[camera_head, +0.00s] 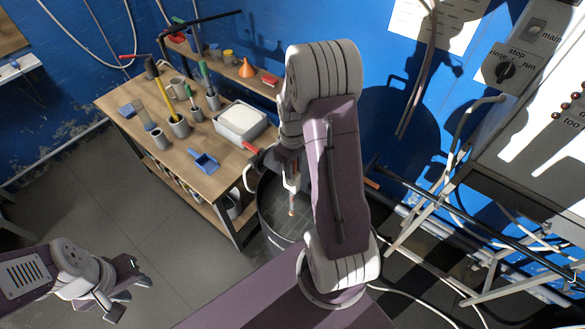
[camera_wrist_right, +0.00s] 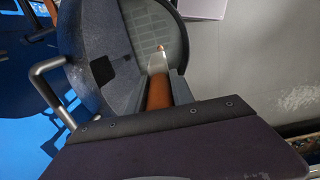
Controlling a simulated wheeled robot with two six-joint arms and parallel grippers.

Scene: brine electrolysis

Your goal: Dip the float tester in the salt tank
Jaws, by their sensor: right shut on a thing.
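The tank's inside (camera_wrist_right: 145,22) shows a grid pattern. My right forearm hides the tank's right side. My left gripper (camera_head: 123,290) is open and empty over the floor.
A wooden workbench (camera_head: 175,157) stands behind the tank, with a grey tray (camera_head: 241,122), a blue dustpan-like scoop (camera_head: 204,162) and several pots. Pipes and a metal frame (camera_head: 420,215) are at the right. The floor (camera_head: 75,205) at the left is clear.

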